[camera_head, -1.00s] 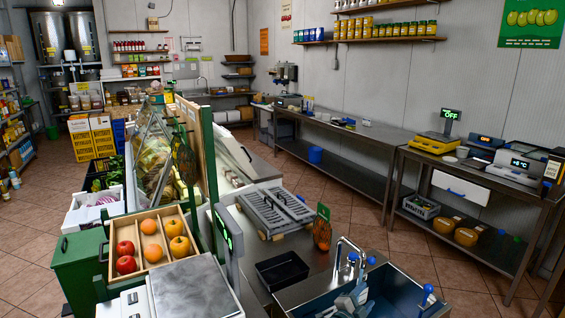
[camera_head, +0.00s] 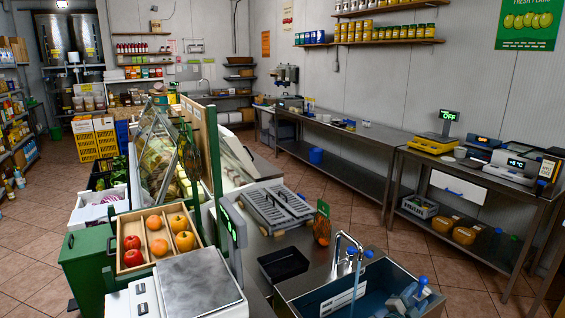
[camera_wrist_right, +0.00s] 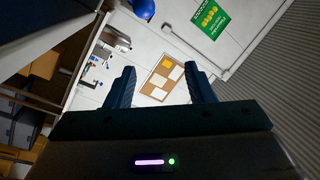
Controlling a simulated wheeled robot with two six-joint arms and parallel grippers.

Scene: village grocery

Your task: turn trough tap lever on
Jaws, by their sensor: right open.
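The trough (camera_head: 287,293) is a dark blue basin at the front right of the head view. Its silver curved tap (camera_head: 340,250) stands at the back rim. A small blue knob (camera_head: 368,254), apparently the lever end, shows beside the spout. A thin bluish line that looks like running water (camera_head: 357,277) hangs below the spout. My left gripper is not in view.
A black tray (camera_head: 283,265) and a grey slatted rack (camera_head: 277,206) sit left of the tap. A blue knob (camera_head: 422,281) rises near my right gripper; a blue ball shape (camera_wrist_right: 143,8) tops the wrist view. A scale (camera_head: 200,283) stands at front left.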

